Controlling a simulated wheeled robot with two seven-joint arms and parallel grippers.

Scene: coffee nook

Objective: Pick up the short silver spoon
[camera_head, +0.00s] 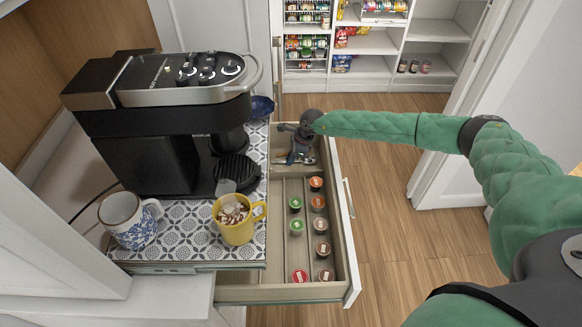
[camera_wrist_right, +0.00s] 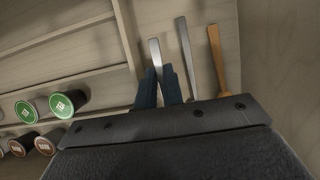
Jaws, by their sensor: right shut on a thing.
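My right gripper (camera_head: 292,157) reaches down into the back compartment of the open drawer. In the right wrist view its two blue fingers (camera_wrist_right: 159,88) are shut on the short silver spoon (camera_wrist_right: 155,52), whose flat handle end sticks out past them. The rest of the spoon is hidden by the gripper. A longer silver utensil (camera_wrist_right: 186,48) lies just to the right of the fingers, apart from them. In the head view the gripper covers most of this compartment, and I cannot tell the spoon apart there. My left gripper is not in view.
A golden-brown utensil (camera_wrist_right: 215,55) lies farther right in the compartment. Coffee pods (camera_head: 296,204) stand in the drawer's front slots. The coffee machine (camera_head: 165,110), a yellow mug (camera_head: 236,232) and a blue-white mug (camera_head: 128,228) are on the counter at left. The floor at right is clear.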

